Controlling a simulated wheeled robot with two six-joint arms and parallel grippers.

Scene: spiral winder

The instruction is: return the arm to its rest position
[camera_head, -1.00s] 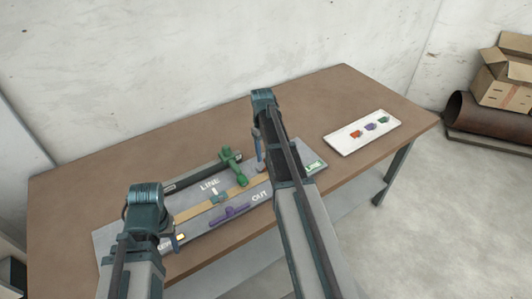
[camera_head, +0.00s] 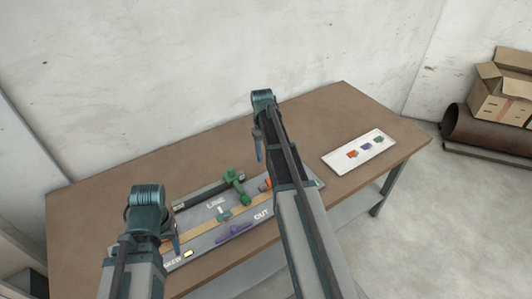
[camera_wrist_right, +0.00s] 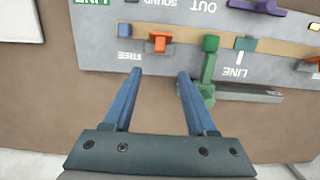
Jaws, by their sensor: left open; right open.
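My right arm reaches up the middle of the head view, and its gripper (camera_head: 258,145) hangs above the table beyond the panel (camera_head: 196,250). In the right wrist view its two blue fingers (camera_wrist_right: 158,76) are apart with nothing between them, over bare table by the panel's edge. The nearer finger tip area is close to a green lever (camera_wrist_right: 208,68) in that picture; I cannot tell whether they touch. My left gripper (camera_head: 174,238) is at the lower left, over the panel's left end, partly hidden by its own wrist. It holds nothing that I can see.
The panel carries a green handle (camera_head: 236,186), a purple piece (camera_head: 234,231) and an orange piece (camera_head: 265,184). A white tray (camera_head: 336,162) with small coloured pieces lies at the table's right. The brown tabletop (camera_head: 310,115) behind the panel is clear. A wall stands behind.

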